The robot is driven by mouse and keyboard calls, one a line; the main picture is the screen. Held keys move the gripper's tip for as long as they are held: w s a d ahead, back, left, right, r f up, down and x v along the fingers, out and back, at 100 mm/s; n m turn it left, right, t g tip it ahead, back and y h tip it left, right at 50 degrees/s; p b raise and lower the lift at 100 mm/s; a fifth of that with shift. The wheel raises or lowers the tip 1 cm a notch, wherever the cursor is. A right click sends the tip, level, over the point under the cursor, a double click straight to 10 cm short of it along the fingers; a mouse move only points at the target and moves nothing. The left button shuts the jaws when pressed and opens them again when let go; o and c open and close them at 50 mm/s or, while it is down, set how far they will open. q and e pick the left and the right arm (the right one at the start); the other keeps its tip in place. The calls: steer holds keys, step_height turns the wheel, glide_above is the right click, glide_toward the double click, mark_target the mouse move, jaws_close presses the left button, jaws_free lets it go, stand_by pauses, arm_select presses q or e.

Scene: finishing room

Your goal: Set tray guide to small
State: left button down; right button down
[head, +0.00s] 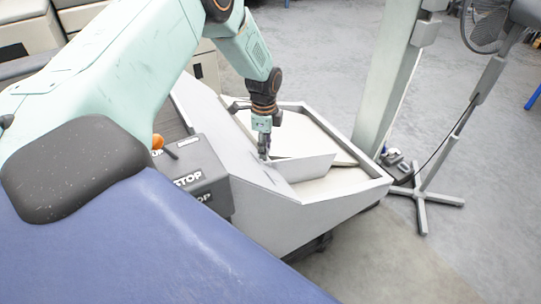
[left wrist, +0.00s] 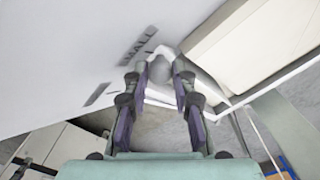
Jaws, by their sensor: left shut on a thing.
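The grey tray (head: 325,208) sticks out from a machine, and the light grey tray guide (head: 308,168) stands across it as an upright plate. My left gripper (head: 265,155) points down at the guide's end beside the sloping panel. In the left wrist view my left gripper (left wrist: 161,72) is shut on a grey rounded knob (left wrist: 159,66), which seems to belong to the guide. The word SMALL (left wrist: 138,44) is printed on the panel right next to the fingertips, with a dark mark (left wrist: 97,94) further left. The fingers partly hide the knob. My right gripper is out of view.
A dark box marked STOP (head: 190,180) with an orange-topped lever (head: 158,143) sits left of the tray. A pale post (head: 390,75) and a fan stand (head: 425,195) are at the right. Pale sheets (head: 313,138) lie in the tray. Concrete floor is open beyond.

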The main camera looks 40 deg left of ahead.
arm_select(q)
steer(key=shift+a, duration=0.2)
steer(key=c, duration=1.4)
jaws_free()
steer(key=shift+c, duration=0.2)
steer(key=shift+o, duration=0.3)
steer(key=shift+a+f, duration=0.1)
steer(key=shift+a, duration=0.1)
steer(key=shift+w+d+r, duration=0.1)
steer(key=shift+d+r, duration=0.15)
steer(key=shift+r, duration=0.2)
step_height(320, 180, up, 11)
steer(key=shift+a, duration=0.25)
steer(key=shift+r, duration=0.1)
